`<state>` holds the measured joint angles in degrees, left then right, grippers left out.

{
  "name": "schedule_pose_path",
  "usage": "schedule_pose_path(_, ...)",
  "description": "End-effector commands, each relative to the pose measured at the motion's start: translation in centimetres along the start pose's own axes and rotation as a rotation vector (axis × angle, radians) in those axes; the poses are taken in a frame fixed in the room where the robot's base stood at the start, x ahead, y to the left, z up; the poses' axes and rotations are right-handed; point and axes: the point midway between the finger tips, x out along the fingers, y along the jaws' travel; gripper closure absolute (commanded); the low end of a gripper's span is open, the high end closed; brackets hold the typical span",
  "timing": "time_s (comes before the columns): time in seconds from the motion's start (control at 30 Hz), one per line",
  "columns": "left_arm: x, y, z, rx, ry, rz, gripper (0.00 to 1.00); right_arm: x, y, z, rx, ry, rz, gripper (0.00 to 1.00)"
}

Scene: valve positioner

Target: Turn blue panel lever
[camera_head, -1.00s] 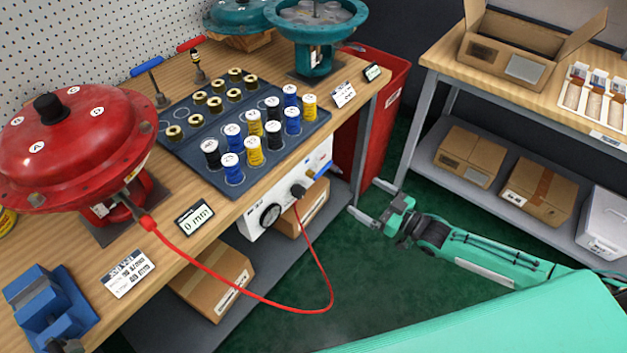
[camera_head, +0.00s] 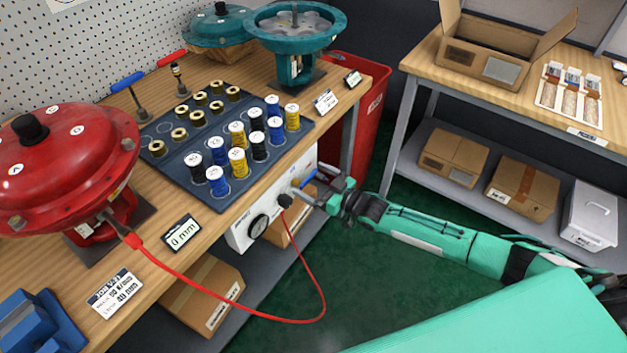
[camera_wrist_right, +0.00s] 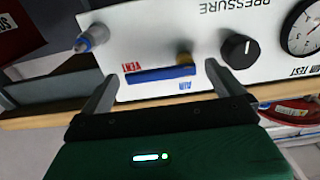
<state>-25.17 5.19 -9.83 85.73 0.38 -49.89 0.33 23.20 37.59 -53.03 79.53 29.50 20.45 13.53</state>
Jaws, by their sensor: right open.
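The blue panel lever (camera_wrist_right: 158,75) is a flat blue bar on the white pressure panel (camera_wrist_right: 150,25), beside a brass fitting. In the wrist view it lies nearly level, with the red VENT label near its left end and the blue AIR label below its right part. My open right gripper (camera_wrist_right: 160,80) has one finger to each side of the lever's ends in that view; I cannot tell whether either touches. In the head view the right gripper (camera_head: 314,187) is at the panel's right end, and the lever (camera_head: 309,178) is partly hidden by it. My left gripper is out of view.
A black knob (camera_wrist_right: 239,48) and a gauge (camera_wrist_right: 304,27) sit beside the lever. A red hose (camera_head: 308,262) hangs from the panel front. The wooden bench (camera_head: 185,265) overhangs it. A red bin (camera_head: 368,110) stands behind my right arm. The green floor to the right is clear.

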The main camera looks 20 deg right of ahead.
Motion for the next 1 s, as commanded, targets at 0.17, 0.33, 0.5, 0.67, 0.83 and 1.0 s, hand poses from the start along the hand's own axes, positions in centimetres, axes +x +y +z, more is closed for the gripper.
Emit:
schedule_pose_path(0.17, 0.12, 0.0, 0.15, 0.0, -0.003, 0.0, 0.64, 0.36, -0.03, -0.01, 0.0, 0.0, -0.001, 0.01)
schedule_pose_path(0.33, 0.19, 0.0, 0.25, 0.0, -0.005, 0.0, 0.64, 0.33, -0.03, -0.01, 0.0, 0.0, 0.0, 0.05)
schedule_pose_path(0.5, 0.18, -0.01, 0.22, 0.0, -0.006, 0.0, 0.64, 0.31, -0.02, -0.01, 0.0, 0.0, 0.0, 0.38)
schedule_pose_path(0.67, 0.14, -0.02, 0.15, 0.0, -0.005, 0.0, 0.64, 0.3, -0.02, -0.01, 0.0, 0.0, 0.0, 0.64)
schedule_pose_path(0.83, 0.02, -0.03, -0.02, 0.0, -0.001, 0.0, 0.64, 0.3, -0.03, -0.06, -0.012, 0.0, 0.0, 0.64)
schedule_pose_path(1.0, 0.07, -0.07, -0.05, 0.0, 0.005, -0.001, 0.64, 0.28, -0.07, -0.22, -0.063, -0.001, 0.0, 0.64)
